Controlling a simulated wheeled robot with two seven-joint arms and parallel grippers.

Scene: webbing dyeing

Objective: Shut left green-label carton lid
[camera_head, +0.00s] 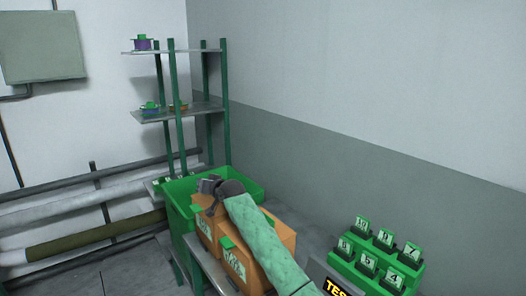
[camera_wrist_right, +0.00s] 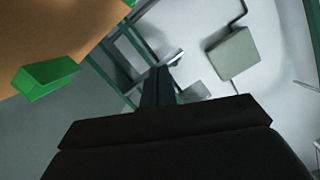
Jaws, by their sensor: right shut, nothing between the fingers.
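Two orange cartons stand side by side at the lower centre of the head view. The left carton (camera_head: 206,240) and the right carton (camera_head: 250,271) each have a pale label and a green tab on the front. My right arm lies across their tops, so I cannot tell how the left lid stands. My right gripper (camera_head: 209,184) is over the far side of the left carton, shut and empty. In the right wrist view its shut fingers (camera_wrist_right: 158,88) point away from an orange carton surface (camera_wrist_right: 50,35) with a green tab (camera_wrist_right: 46,77). My left gripper is not in view.
A green bin (camera_head: 178,214) stands behind and left of the cartons. A green shelf rack (camera_head: 172,110) with small spools is farther back. A green rack of numbered tags (camera_head: 373,262) and a dark sign (camera_head: 338,287) are at right. Pipes (camera_head: 80,212) run along the left wall.

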